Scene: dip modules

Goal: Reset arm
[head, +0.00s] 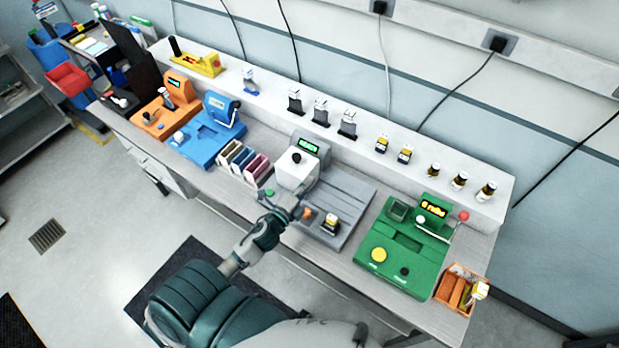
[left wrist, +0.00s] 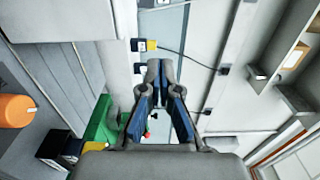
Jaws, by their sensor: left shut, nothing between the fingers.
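An orange knob (head: 307,214) is close by the fingers. My right gripper is not in either view.
A green station (head: 405,245) with a yellow button stands to the right, beside an orange bin (head: 462,290). Blue (head: 207,130) and orange (head: 165,110) stations stand to the left. Several small parts line the white back shelf (head: 375,130). Floor in front is open.

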